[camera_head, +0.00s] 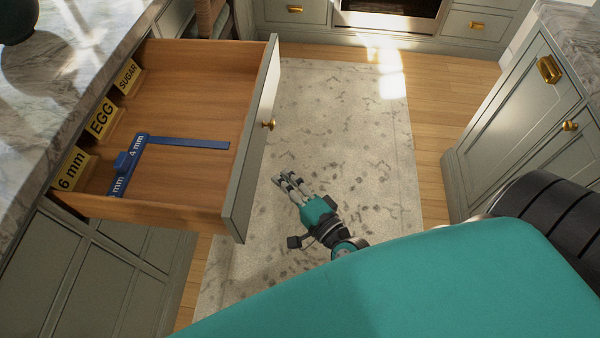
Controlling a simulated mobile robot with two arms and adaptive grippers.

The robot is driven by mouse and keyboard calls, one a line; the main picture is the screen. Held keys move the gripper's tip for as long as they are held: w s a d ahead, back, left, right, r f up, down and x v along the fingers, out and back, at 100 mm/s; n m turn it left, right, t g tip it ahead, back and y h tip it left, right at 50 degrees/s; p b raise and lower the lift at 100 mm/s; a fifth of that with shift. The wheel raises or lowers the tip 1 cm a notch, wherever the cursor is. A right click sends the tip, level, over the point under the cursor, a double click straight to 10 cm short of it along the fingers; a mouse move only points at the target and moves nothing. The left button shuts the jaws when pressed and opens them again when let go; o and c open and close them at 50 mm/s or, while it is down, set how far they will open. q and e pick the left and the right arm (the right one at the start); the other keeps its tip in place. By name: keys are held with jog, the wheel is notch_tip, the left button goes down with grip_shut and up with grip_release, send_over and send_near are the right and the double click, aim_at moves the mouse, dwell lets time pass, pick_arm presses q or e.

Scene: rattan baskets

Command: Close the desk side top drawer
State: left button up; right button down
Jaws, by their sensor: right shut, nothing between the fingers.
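The top drawer (200,85) is pulled out from the counter on the left. Its grey-green front panel (255,150) faces right and carries a small brass knob (268,125). Inside lie yellow label cards marked SUGAR, EGG (102,118) and 6 mm, and a blue L-shaped ruler (185,143). My right gripper (285,183) is to the right of the drawer's front panel, near its lower end, with its fingers pointing up-left. It is shut and empty, with a visible gap to the panel. My left gripper is not in view.
A marble countertop (60,70) runs above the drawer on the left. A patterned rug (345,120) covers the floor between the counters. Grey cabinets with brass handles stand at the right (520,110) and back. My teal arm fills the lower right.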

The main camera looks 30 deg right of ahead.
aim_at(254, 165)
jog(key=w+a, duration=0.2)
jog(key=a, duration=0.1)
jog(key=shift+w+a, duration=0.2)
jog(key=shift+w, duration=0.1)
